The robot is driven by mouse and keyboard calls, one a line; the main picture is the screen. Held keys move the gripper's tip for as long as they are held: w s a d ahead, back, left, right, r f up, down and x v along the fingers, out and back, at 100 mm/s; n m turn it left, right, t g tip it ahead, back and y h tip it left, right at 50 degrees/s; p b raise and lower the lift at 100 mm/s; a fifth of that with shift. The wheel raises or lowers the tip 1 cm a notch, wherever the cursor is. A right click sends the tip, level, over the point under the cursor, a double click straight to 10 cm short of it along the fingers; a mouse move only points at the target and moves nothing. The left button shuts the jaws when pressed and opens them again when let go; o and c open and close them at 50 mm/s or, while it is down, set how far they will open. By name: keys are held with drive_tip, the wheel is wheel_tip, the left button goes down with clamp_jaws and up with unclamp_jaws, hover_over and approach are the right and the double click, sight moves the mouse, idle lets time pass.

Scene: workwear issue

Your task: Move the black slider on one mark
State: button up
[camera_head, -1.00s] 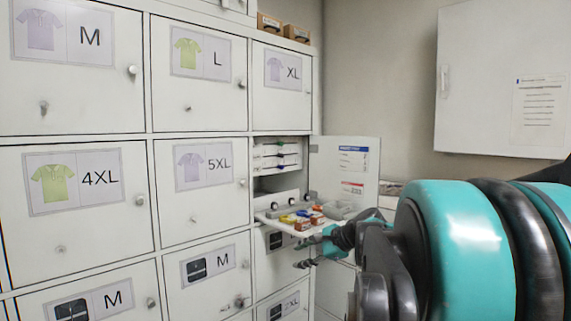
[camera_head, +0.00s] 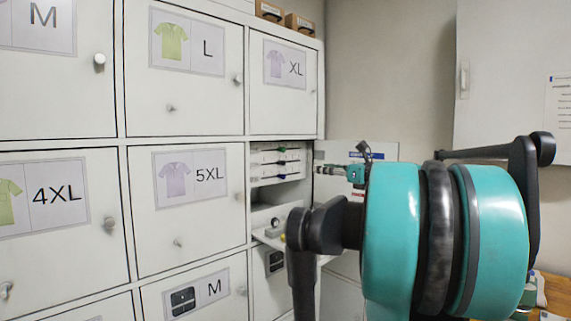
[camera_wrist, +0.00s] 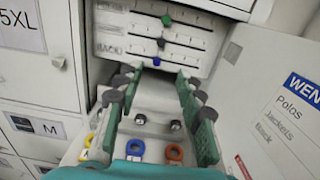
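A white panel with three slider rows (camera_wrist: 112,22) is in the open locker compartment, and it also shows in the head view (camera_head: 262,158). In the wrist view the black slider (camera_wrist: 161,42) sits on the middle row, roughly mid-track. A green slider (camera_wrist: 167,19) is on the row above. A third slider (camera_wrist: 156,61), probably blue, is on the lowest row, near the fingertips. My gripper (camera_wrist: 157,76) is open and empty, its fingers pointing at the panel just below the black slider. In the head view my gripper (camera_head: 335,172) is right of the panel.
An open door (camera_wrist: 285,105) with labels stands close on the right. Below the fingers, two metal knobs (camera_wrist: 175,125) and coloured rings (camera_wrist: 174,152) lie around a pull-out shelf. Closed lockers (camera_head: 185,200) with knobs fill the left.

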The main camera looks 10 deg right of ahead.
sight(284, 163)
drive_tip(key=x, duration=1.7)
drive_tip(key=shift+w+a, duration=0.15)
drive_tip(key=shift+w, duration=0.2)
clamp_jaws()
